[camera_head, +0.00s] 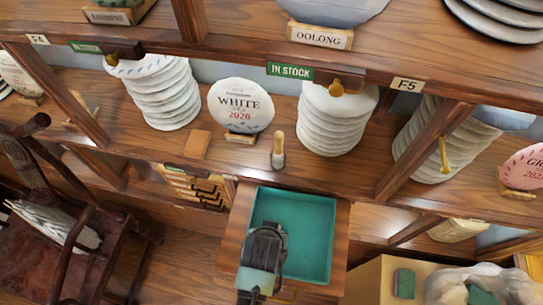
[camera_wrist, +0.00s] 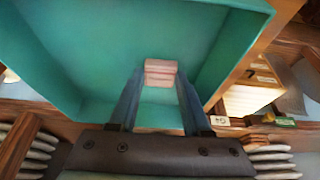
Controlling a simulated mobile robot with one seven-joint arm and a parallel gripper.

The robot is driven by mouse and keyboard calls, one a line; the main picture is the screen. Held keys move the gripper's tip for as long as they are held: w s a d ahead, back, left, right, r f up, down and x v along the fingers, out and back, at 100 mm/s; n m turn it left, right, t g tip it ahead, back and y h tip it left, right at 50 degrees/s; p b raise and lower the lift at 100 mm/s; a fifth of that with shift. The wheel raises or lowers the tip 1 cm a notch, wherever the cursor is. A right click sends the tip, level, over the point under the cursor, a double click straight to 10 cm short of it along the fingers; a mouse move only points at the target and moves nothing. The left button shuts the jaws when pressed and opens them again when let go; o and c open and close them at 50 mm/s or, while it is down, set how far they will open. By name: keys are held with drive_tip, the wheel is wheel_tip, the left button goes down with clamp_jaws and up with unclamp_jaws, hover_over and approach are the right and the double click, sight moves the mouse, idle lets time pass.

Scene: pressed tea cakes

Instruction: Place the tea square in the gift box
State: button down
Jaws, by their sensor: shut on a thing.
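My gripper (camera_wrist: 160,80) is shut on a small pinkish-brown block, the tea square (camera_wrist: 160,68), which shows between the fingertips in the wrist view. In the head view my gripper (camera_head: 265,245) is over the left part of an open teal-lined wooden box (camera_head: 308,238), which looks like the gift box or a drawer; the block is hidden behind my gripper there. The box's teal inside (camera_wrist: 95,50) fills most of the wrist view, with the block in front of it. Whether the block touches the floor of the box I cannot tell.
Above the box is a wooden shelf (camera_head: 330,170) with stacks of wrapped tea cakes (camera_head: 165,90), a white tea disc (camera_head: 240,106), a brown block (camera_head: 196,144) and a small brush-like tool (camera_head: 278,150). A chair (camera_head: 60,250) is at left. A cardboard carton (camera_head: 365,283) is at lower right.

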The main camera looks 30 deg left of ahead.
drive_tip(key=shift+f, duration=0.15)
drive_tip(key=shift+c, duration=1.8)
unclamp_jaws()
drive_tip(key=shift+r, duration=0.2)
drive_tip(key=v, duration=1.2)
drive_tip(key=shift+b, duration=0.3)
